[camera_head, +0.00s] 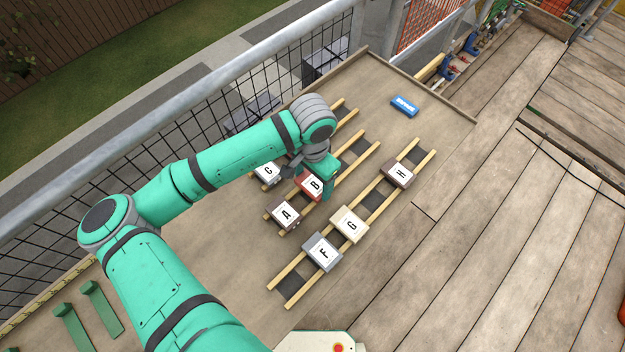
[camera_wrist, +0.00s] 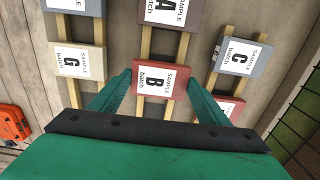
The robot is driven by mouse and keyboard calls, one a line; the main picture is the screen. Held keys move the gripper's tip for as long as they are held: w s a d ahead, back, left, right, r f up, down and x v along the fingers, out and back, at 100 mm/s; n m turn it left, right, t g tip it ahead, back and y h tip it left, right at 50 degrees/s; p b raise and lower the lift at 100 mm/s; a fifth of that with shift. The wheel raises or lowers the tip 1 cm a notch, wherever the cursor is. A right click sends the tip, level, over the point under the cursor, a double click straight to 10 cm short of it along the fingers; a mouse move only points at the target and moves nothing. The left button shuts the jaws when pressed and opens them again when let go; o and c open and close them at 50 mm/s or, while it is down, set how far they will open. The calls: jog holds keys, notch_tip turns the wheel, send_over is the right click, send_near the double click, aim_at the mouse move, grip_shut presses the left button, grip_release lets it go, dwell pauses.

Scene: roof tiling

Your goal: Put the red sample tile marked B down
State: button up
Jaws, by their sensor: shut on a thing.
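The red tile B (camera_head: 312,187) has a white label with a black B. It also shows in the wrist view (camera_wrist: 163,93), lying across the two wooden battens of the middle rack. My gripper (camera_head: 325,180) is shut on it, with a green finger on each side; in the wrist view the fingers (camera_wrist: 160,88) flank the tile. It looks level and in line with the battens. I cannot tell whether its underside touches them. The brown tile A (camera_head: 285,214) lies on the same battens, a small gap away from B.
Grey tile C (camera_head: 267,173) and a partly hidden reddish tile (camera_wrist: 232,108) are on one neighbouring rack. Tiles F (camera_head: 322,252), G (camera_head: 349,224) and H (camera_head: 398,173) are on the other. A blue object (camera_head: 405,105) lies at the board's far end. Battens beyond B look bare.

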aim_at(312, 183)
jog(key=shift+f, duration=0.4)
jog(key=shift+f, duration=0.45)
jog(key=o, duration=1.2)
jog(key=shift+c, duration=0.2)
notch_tip(312, 183, up, 13)
